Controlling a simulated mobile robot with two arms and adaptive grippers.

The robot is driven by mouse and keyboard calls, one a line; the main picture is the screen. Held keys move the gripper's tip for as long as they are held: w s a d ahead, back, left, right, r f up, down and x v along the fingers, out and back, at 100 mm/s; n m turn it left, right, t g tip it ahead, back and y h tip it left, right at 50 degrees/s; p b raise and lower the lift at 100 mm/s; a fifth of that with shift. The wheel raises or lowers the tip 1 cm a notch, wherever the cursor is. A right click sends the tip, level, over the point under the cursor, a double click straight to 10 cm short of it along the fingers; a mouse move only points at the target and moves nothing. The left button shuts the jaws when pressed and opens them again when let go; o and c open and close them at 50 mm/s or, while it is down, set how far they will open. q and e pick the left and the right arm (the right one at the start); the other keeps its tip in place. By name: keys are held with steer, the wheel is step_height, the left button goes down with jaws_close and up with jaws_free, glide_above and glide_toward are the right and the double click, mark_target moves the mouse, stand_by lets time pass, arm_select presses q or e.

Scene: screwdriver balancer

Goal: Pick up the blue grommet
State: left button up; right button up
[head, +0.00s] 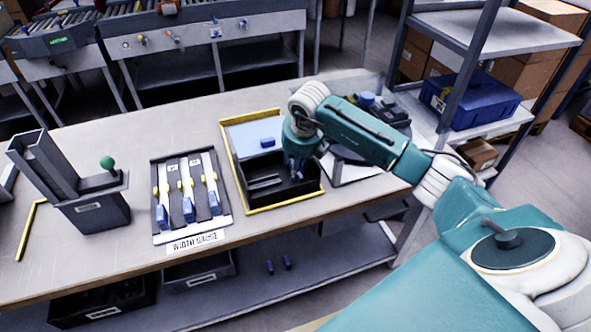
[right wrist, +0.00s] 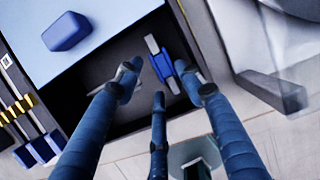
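A blue rounded block (head: 267,142) lies on the pale blue panel of the yellow-edged tray; it also shows at the upper left in the right wrist view (right wrist: 66,31). A smaller blue-and-silver piece (right wrist: 165,68) shows in the dark compartment. I cannot tell for certain which piece is the grommet. My right gripper (head: 297,172) points down over the right side of the dark compartment. In the right wrist view its fingers (right wrist: 158,82) are spread, with the blue-and-silver piece between and beyond the tips; contact is unclear. My left gripper is not in view.
The yellow-edged tray (head: 240,190) sits on the workbench (head: 110,140). A width gauge board (head: 190,192) with blue-handled sliders is left of it. A grey stand with a green knob (head: 107,162) is farther left. A round platform with parts stands behind my right arm.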

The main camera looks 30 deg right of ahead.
steer(key=x, duration=0.2)
steer(key=shift+w+f, duration=0.1)
steer(key=shift+f, duration=0.15)
steer(key=shift+w+d+f, duration=0.15)
steer(key=shift+f, duration=0.2)
steer(key=shift+c, duration=0.3)
steer(key=c, duration=0.7)
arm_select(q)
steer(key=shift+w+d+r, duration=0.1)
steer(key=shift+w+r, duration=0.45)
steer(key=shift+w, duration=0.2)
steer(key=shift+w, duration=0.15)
arm_select(e)
steer(key=shift+r, duration=0.3)
arm_select(q)
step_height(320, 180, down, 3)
steer(key=b, duration=0.2)
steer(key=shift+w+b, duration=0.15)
steer(key=shift+b, duration=0.25)
arm_select(e)
step_height(320, 180, up, 19)
steer(key=shift+r, duration=0.2)
